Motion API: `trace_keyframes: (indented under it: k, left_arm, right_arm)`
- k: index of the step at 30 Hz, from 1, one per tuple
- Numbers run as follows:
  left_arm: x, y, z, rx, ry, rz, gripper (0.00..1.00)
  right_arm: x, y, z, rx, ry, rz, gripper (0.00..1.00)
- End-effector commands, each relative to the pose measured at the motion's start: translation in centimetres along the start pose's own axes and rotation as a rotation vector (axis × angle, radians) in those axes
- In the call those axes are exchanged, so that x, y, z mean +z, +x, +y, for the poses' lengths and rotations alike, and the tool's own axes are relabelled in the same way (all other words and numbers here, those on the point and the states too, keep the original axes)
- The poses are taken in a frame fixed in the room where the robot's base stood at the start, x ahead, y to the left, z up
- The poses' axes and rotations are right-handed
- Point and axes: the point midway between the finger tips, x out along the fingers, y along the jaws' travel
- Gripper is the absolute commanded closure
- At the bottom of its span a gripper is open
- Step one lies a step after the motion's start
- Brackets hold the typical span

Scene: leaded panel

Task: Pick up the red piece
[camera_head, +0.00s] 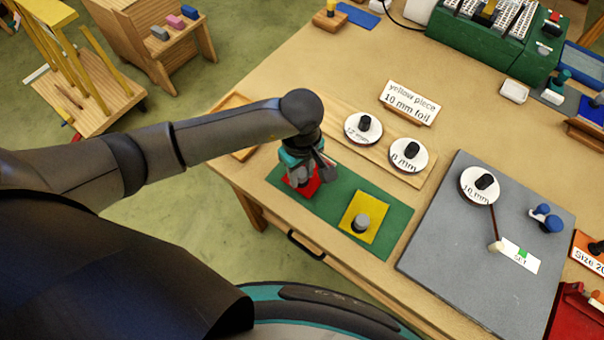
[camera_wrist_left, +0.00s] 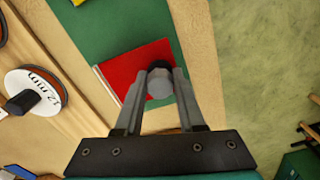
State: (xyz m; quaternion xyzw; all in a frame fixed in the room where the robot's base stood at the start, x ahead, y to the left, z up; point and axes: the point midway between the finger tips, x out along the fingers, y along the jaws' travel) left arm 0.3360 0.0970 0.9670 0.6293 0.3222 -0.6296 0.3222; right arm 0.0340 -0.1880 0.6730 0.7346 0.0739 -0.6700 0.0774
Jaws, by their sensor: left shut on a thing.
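The red piece (camera_head: 309,188) is a flat red square with a grey knob, at the left end of the green mat (camera_head: 389,239). In the left wrist view the red piece (camera_wrist_left: 129,72) shows with a pale strip along one edge. My left gripper (camera_head: 300,178) is over it, and in the left wrist view its fingers (camera_wrist_left: 159,85) are shut on the grey knob. I cannot tell whether the piece touches the mat. The gripper hides part of the piece in the head view. My right gripper is not in view.
A yellow piece (camera_head: 358,222) with a grey knob lies on the same mat. Foil rolls marked 12 mm (camera_head: 355,133) and 8 mm (camera_head: 401,163) sit behind on a wooden board, near a sign (camera_head: 408,101). A grey board (camera_head: 465,270) with a 10 mm roll lies right.

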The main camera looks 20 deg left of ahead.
Motion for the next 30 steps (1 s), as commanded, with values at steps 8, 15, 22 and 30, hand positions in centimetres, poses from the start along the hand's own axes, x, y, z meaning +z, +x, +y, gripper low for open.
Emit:
trace_keyframes:
  k: [8, 15, 22, 30]
  left_arm:
    - [-0.1, -7.5, 0.2, 0.009, 0.005, 0.006, 1.00]
    - [-0.1, -13.9, 0.1, 0.007, 0.001, 0.004, 1.00]
    - [0.0, -17.4, 0.1, 0.004, 0.001, 0.002, 1.00]
    - [0.0, -18.2, 0.0, 0.001, 0.000, 0.001, 1.00]
  right_arm:
    - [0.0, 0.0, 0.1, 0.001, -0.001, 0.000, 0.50]
    - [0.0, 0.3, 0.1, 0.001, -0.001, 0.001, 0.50]
    - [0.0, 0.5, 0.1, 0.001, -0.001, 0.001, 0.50]
    - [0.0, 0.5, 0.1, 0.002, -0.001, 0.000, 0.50]
